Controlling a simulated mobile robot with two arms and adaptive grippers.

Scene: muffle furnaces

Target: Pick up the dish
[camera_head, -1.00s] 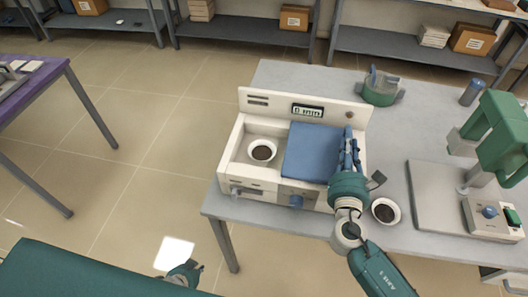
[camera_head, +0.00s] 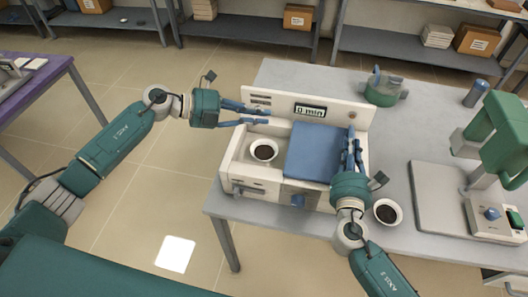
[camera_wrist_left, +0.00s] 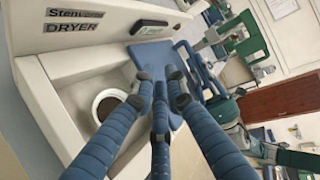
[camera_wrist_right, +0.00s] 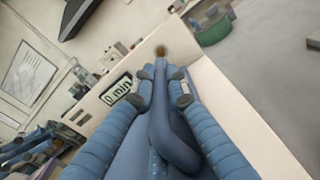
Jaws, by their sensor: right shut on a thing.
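A white dish (camera_head: 264,150) with dark contents sits in the open left part of the white dryer (camera_head: 255,183); it also shows in the left wrist view (camera_wrist_left: 108,104). A blue lid (camera_head: 312,152) covers the right part of the dryer. My left gripper (camera_head: 268,117) is open and empty, above the dryer's back left, behind and above the dish. My right gripper (camera_head: 352,148) is shut on the lid at its right side. A second white dish (camera_head: 387,212) with dark contents stands on the table right of the dryer.
The dryer's display (camera_head: 310,110) reads 0 min. A green round device (camera_head: 382,91) stands behind it on the grey table (camera_head: 425,120). A green press-like machine (camera_head: 495,135) stands at the right. Open floor lies left of the table.

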